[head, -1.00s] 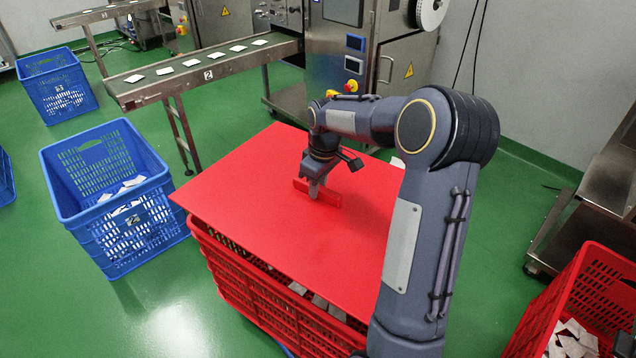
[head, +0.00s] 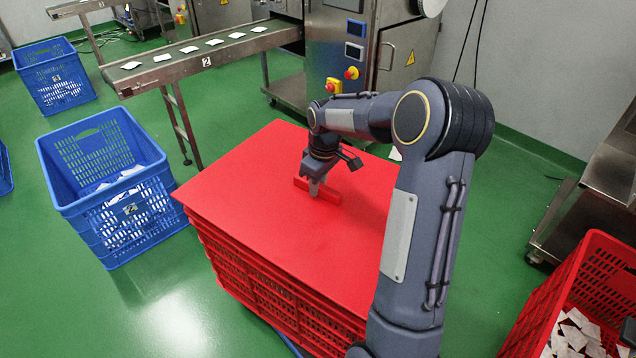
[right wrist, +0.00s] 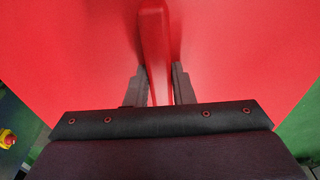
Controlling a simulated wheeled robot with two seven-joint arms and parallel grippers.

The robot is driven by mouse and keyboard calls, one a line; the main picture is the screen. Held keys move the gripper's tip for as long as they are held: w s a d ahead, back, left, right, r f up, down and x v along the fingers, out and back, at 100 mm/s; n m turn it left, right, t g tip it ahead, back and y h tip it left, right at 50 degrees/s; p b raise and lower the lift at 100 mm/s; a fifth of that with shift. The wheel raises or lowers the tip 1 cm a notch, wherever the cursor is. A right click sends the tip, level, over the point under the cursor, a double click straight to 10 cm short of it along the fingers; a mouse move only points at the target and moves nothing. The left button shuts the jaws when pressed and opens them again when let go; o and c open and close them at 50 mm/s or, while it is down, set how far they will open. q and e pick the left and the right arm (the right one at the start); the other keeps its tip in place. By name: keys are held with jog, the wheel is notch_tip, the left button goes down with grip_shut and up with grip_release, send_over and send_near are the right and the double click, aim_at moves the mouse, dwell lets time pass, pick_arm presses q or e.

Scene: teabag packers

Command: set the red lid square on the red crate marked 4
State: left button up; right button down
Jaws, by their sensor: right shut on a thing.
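The red lid (head: 245,180) is a flat sheet with a raised red bar handle (head: 331,195) near its middle. It covers the top of a red slatted crate (head: 262,295); its near edge runs close along the crate's rim, and I cannot tell whether it touches all round. The crate's number is not visible. My right gripper (head: 315,192) is shut on the lid's handle. In the right wrist view, the fingers (right wrist: 158,85) stand on both sides of the handle (right wrist: 155,45), over the red sheet. My left gripper is not in view.
A blue crate marked 2 (head: 75,205) with packets stands left of the red crate. Another blue crate (head: 52,75) is farther back. A conveyor (head: 215,62) and steel machine (head: 385,60) are behind. An open red crate (head: 597,275) stands at the right.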

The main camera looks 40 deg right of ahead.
aim_at(321, 186)
jog(key=shift+r+p, duration=0.1)
jog(key=shift+p, duration=0.55)
dwell(1.3)
jog(key=shift+f+b, duration=1.2)
jog(key=shift+f, duration=0.95)
jog(key=c, duration=1.3)
grip_release()
jog(key=shift+r, duration=0.1)
jog(key=shift+o, duration=0.7)
jog(key=r+p, duration=0.1)
jog(key=r, duration=0.1)
jog(key=r+p, duration=0.1)
jog(key=r, duration=0.2)
jog(key=s+r+p, duration=0.1)
jog(key=r, duration=0.1)
jog(key=shift+d+r, duration=0.1)
jog(key=shift+r, duration=0.25)
